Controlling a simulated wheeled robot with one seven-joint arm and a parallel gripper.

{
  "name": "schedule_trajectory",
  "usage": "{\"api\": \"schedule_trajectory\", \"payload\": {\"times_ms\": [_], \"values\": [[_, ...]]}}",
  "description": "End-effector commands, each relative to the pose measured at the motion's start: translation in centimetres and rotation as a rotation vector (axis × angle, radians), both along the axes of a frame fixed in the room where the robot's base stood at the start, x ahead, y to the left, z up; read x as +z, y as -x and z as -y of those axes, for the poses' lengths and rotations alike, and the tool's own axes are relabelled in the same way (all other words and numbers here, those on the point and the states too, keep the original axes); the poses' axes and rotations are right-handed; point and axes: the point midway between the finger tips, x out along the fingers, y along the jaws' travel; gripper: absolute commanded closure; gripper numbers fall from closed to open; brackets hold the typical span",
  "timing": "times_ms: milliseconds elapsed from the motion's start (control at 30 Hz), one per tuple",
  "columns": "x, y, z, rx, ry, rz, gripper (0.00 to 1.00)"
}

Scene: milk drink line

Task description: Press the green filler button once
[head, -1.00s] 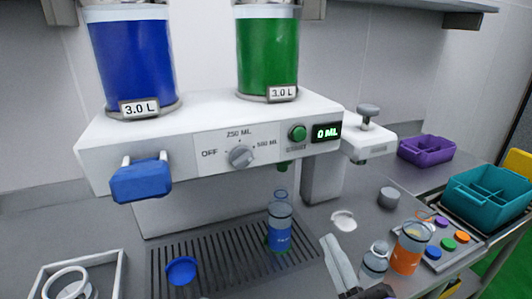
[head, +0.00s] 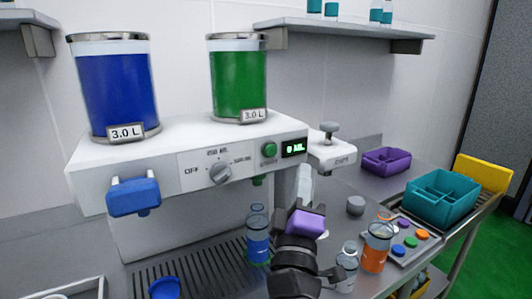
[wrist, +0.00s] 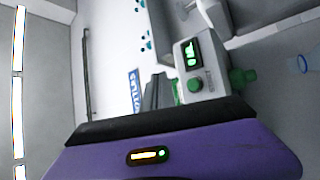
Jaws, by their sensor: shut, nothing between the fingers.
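The green filler button (head: 269,150) is on the front panel of the white filler, left of the lit display (head: 294,148), which reads 0 ML. The button also shows in the wrist view (wrist: 195,84), below the display (wrist: 190,53). My gripper (head: 304,172) is raised in front of the filler's right end, below and to the right of the button. Its pale fingers are shut and empty, and appear apart from the button. Its purple body also fills the bottom of the wrist view.
A grey dial (head: 220,172) and a blue handle (head: 134,197) are on the filler's front. A bottle with blue contents (head: 258,240) stands below the green nozzle. An orange-filled bottle (head: 376,248) and a clear bottle (head: 347,268) stand right of my arm. Purple (head: 386,160) and teal (head: 440,199) bins are farther right.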

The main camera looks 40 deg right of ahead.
Motion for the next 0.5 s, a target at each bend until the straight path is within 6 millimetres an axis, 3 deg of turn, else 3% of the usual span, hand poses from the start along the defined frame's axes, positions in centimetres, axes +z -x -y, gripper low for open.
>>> {"api": "schedule_trajectory", "payload": {"times_ms": [267, 500], "values": [[0.0, -0.2, 0.0, 0.003, 0.000, 0.001, 1.00], [0.1, -2.3, 0.6, 0.004, -0.001, 0.003, 1.00]]}}
